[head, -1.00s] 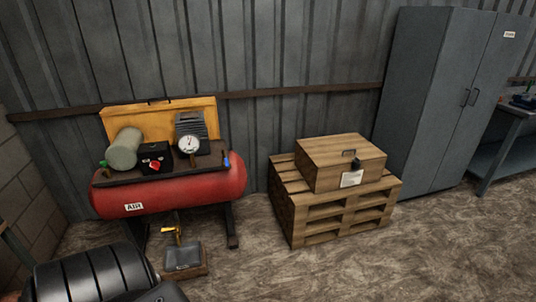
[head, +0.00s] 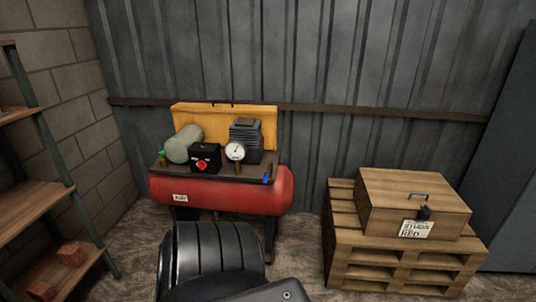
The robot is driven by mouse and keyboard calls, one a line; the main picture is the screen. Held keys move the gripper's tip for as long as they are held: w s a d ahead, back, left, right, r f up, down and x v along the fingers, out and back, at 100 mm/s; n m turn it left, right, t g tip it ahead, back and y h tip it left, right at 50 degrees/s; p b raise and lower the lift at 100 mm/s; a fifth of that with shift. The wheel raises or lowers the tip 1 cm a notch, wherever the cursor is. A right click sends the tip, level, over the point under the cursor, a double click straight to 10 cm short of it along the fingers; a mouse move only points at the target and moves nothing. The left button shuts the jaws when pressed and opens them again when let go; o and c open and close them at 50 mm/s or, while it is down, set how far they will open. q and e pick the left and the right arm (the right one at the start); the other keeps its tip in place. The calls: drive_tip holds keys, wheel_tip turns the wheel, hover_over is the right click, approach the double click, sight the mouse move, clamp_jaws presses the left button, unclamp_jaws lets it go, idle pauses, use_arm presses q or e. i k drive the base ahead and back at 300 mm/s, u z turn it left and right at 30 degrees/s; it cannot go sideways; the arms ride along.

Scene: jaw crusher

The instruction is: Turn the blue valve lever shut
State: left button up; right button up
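A small blue lever (head: 267,178) sits at the right end of the dark top plate of a red air compressor (head: 225,192). It is too small to tell which way it is turned. On the same plate are a round white gauge (head: 235,151), a black box with a red knob (head: 204,158), a grey-green cylinder (head: 184,144) and a small green-topped fitting (head: 161,157) at the left end. The compressor stands against the metal wall. Neither of my grippers shows. A black ribbed part, apparently mine, covers the bottom middle of the view and hides the floor in front of the compressor.
A wooden crate (head: 411,200) with a padlock and label stands on stacked pallets (head: 400,265) to the right. A grey cabinet (head: 508,170) stands at the right edge. A wooden shelf unit (head: 40,194) with reddish blocks stands at left. Floor shows between compressor and pallets.

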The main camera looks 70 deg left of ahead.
sight(266, 173)
drive_tip(key=u, duration=0.65)
drive_tip(key=i, duration=0.8)
drive_tip(key=u, duration=0.85)
